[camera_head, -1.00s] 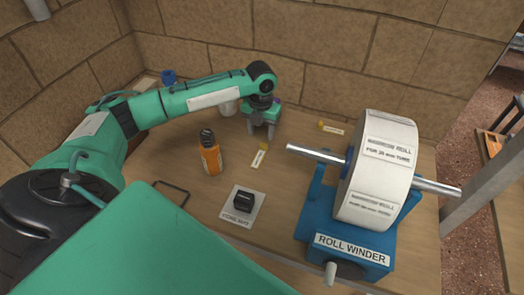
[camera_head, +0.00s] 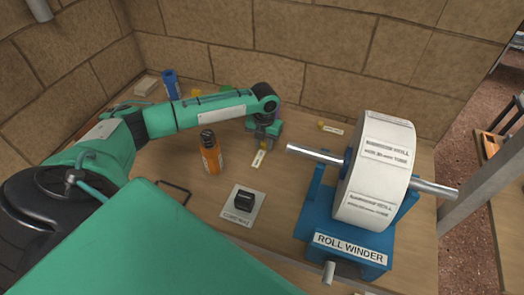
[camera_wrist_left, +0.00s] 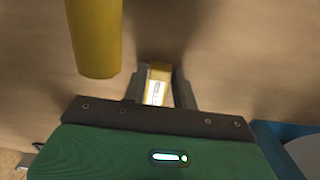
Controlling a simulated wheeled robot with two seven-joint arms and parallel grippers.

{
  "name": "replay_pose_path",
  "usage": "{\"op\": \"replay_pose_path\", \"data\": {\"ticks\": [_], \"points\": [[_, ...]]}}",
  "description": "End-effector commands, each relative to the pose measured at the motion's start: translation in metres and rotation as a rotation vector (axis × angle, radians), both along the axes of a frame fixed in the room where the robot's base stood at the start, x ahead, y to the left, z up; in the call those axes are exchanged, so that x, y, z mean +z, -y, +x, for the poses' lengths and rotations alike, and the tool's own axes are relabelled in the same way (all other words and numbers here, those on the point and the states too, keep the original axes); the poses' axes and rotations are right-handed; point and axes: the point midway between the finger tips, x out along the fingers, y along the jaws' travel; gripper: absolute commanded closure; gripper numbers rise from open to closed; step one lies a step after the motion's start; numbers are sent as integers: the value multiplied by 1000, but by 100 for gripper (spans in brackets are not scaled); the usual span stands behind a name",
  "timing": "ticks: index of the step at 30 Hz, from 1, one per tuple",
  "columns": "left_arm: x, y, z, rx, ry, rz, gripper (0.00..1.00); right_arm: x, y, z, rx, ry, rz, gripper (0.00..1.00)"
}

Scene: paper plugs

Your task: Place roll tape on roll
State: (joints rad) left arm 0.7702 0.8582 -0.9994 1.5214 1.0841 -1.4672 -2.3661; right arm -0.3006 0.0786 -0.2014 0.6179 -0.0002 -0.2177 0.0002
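A large white paper roll (camera_head: 376,180) sits on the blue roll winder (camera_head: 345,255), on a horizontal metal shaft. A small tape strip (camera_head: 259,158) with a yellow end lies on the table between the orange bottle and the winder. A second strip (camera_head: 331,129) lies near the back wall. My left gripper (camera_head: 262,142) points down over the nearer strip. In the left wrist view its fingers (camera_wrist_left: 160,88) stand apart on either side of the strip's yellow and white end (camera_wrist_left: 157,88). Firm contact with the strip cannot be seen. My right gripper is not in view.
An orange bottle (camera_head: 211,156) stands left of the strip. A black switch on a white card (camera_head: 239,213) lies in front. A blue bottle (camera_head: 171,84) stands at the back left. A yellow cylinder (camera_wrist_left: 93,35) shows in the left wrist view.

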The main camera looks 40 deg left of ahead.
Motion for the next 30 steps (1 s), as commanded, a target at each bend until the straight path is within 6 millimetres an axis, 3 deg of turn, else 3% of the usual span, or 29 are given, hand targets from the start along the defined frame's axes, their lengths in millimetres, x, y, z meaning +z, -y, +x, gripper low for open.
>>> {"op": "replay_pose_path", "data": {"ticks": [1,4,17,23,30], "points": [[0,0,0,0,0,0,82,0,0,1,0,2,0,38],[0,0,0,0,0,0,98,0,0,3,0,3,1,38],[10,0,1,0,1,-1,100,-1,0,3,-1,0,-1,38],[42,-1,1,1,4,0,100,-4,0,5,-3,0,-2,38],[112,0,1,0,6,-1,100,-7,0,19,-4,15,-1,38]]}}
